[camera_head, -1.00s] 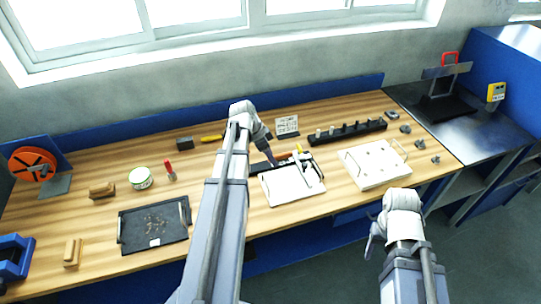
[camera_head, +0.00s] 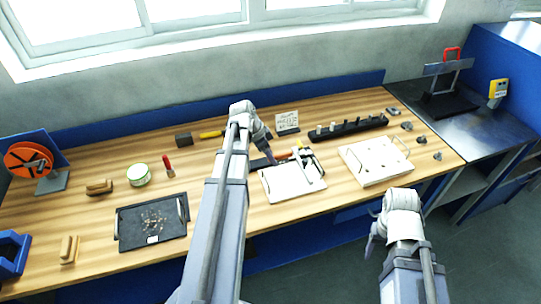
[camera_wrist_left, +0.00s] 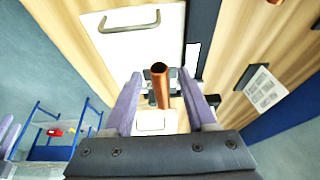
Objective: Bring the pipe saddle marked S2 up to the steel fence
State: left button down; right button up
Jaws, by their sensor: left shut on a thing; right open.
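My left gripper (camera_head: 272,160) is at the far edge of a white board (camera_head: 290,185). In the left wrist view its two fingers (camera_wrist_left: 164,98) are shut on a copper pipe (camera_wrist_left: 160,88), whose open end faces the camera. The pipe shows as a thin orange line in the head view (camera_head: 285,156). Small pale and grey parts (camera_head: 306,163) are on the board beside it. I cannot read any S2 mark, nor tell which part is the saddle or the steel fence. My right gripper (camera_head: 374,235) is open and empty, in front of the bench.
A second white board with a handle (camera_head: 372,163) lies to the right, with several small grey fittings (camera_head: 420,140) beyond it. A black rack of pegs (camera_head: 348,128) and a printed card (camera_head: 287,121) stand behind. A dark tray (camera_head: 130,222) lies left.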

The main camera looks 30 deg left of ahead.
aim_at(284, 173)
pick_arm(q)
jog(key=shift+f+b, duration=3.7)
jog(key=shift+f, duration=0.15)
jog(key=shift+w+d, duration=1.2)
jog(key=shift+w, duration=0.25)
jog(key=shift+c, duration=0.7)
grip_release()
jog(key=shift+r, duration=0.15)
jog(key=p+v, duration=0.7)
jog(key=shift+s+r, duration=0.15)
jog(key=shift+r, duration=0.15)
